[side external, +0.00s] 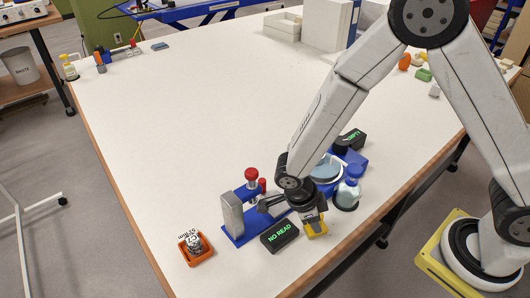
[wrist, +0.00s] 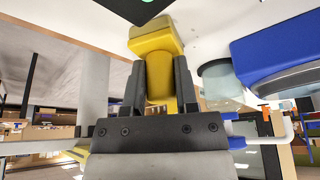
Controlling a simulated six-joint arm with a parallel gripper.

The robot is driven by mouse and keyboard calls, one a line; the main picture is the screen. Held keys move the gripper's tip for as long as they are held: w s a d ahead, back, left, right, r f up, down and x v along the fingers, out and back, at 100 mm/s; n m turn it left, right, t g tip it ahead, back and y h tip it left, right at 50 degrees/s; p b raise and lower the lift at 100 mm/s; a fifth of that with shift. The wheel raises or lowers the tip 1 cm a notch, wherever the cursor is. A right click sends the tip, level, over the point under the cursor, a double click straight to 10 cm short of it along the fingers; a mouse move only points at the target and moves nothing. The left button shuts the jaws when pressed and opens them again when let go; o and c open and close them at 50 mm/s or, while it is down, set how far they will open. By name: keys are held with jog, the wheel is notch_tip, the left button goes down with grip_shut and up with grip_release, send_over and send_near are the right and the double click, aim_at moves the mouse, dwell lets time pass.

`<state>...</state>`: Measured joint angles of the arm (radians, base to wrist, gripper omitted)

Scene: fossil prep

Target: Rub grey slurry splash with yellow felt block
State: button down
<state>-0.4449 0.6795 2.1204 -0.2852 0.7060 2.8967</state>
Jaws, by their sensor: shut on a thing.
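The yellow felt block (side external: 316,229) is between the fingers of my gripper (side external: 312,219), low over or on the white table near its front edge. In the wrist view the block (wrist: 155,42) shows clearly, with the two dark fingers of my gripper (wrist: 158,82) shut on its sides. I cannot tell whether the block touches the table. I cannot make out the grey slurry splash in either view; the block and gripper may hide it.
A black "NO READ" display (side external: 280,236) stands just left of the block. Left of it are a blue stand (side external: 232,238) with a red knob and an orange tray (side external: 191,262). The table's middle (side external: 200,110) is clear.

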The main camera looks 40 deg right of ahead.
jog(key=shift+d, duration=0.95)
jog(key=shift+d+f, duration=0.15)
jog(key=shift+d, duration=1.3)
jog(key=shift+s+d+f, duration=0.1)
jog(key=shift+s+d, duration=0.05)
jog(key=shift+d, duration=0.3)
jog(key=shift+r, duration=3.1)
jog(key=shift+r, duration=0.15)
